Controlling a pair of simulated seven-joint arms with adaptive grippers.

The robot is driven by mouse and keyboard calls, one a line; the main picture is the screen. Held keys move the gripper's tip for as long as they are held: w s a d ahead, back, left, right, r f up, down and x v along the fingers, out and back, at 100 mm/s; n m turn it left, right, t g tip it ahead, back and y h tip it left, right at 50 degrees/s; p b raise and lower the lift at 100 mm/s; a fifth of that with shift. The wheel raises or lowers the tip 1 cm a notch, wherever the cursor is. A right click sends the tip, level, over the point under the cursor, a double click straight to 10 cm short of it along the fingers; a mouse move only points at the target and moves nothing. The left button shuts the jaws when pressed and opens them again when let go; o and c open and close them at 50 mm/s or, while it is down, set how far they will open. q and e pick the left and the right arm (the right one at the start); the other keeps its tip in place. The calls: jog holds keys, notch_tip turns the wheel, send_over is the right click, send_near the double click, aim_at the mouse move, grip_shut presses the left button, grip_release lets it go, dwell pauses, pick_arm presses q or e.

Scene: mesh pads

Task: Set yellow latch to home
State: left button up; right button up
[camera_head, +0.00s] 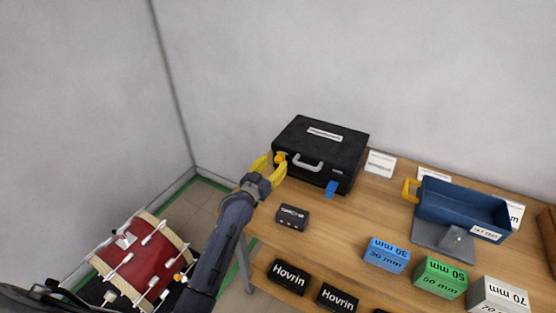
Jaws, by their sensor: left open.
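The black case (320,145) stands closed on the wooden table, with a grey handle on its front. The yellow latch (281,157) is at the left end of the case's front, and a blue latch (331,188) is at the right end. My left gripper (271,167) has yellow fingers and is open. Its fingertips are right by the yellow latch; I cannot tell whether they touch it. The latch is small and partly crowded by the fingers, so its exact position is unclear. My right gripper is not in view.
A small black box (292,217) lies in front of the case. Black Hovrin boxes (288,276) and blue (386,255), green (439,278) and grey (497,296) blocks line the near side. A blue bin (462,205) stands right. A red drum (143,257) is left of the table.

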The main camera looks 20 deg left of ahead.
aim_at(276, 161)
pick_arm(q)
jog(key=shift+x, duration=1.75)
jog(key=shift+o, duration=0.3)
grip_shut()
